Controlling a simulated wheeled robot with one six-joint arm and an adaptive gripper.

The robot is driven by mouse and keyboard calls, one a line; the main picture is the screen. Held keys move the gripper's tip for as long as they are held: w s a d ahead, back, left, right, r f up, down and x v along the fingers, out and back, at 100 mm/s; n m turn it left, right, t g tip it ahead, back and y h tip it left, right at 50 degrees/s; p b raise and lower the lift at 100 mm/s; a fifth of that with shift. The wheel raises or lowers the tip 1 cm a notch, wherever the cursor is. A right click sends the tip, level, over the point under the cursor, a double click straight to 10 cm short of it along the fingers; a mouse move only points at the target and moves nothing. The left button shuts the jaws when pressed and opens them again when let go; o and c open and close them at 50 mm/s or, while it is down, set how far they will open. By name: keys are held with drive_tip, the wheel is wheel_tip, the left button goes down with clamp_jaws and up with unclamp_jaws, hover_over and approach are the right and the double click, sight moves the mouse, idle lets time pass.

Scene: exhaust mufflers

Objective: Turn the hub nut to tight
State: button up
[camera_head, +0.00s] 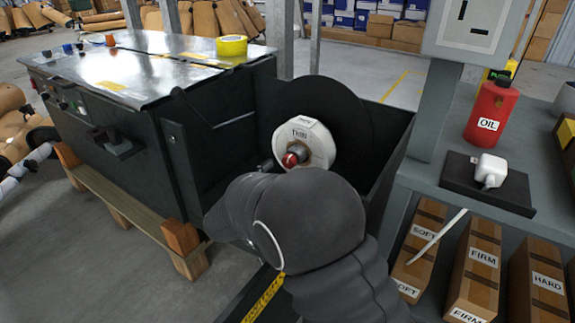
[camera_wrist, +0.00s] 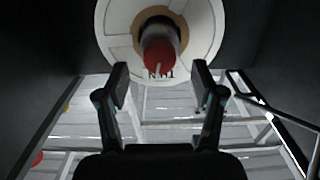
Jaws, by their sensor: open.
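The hub nut (camera_head: 292,160), with a red end, sits at the centre of a white wheel (camera_head: 316,137) marked THIN, in front of a large black disc (camera_head: 330,105) in the dark machine housing. In the wrist view the red nut end (camera_wrist: 160,55) points toward me from the white wheel (camera_wrist: 202,22). My gripper (camera_wrist: 160,82) is open, its two fingers below and on either side of the nut, with nothing between them. They look apart from the nut. In the head view my arm hides the gripper. I cannot tell how tight the nut is.
A shelf on the right bears a red OIL bottle (camera_head: 491,108) and a white object (camera_head: 490,170) on a black pad (camera_head: 512,190). Boxes marked SOFT, FIRM and HARD stand below. Housing walls flank my gripper.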

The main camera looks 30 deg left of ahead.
sight(287, 164)
drive_tip(key=shift+w+d, duration=0.15)
drive_tip(key=shift+w, duration=2)
drive_tip(key=c, duration=1.1)
drive_tip(key=shift+c, duration=0.2)
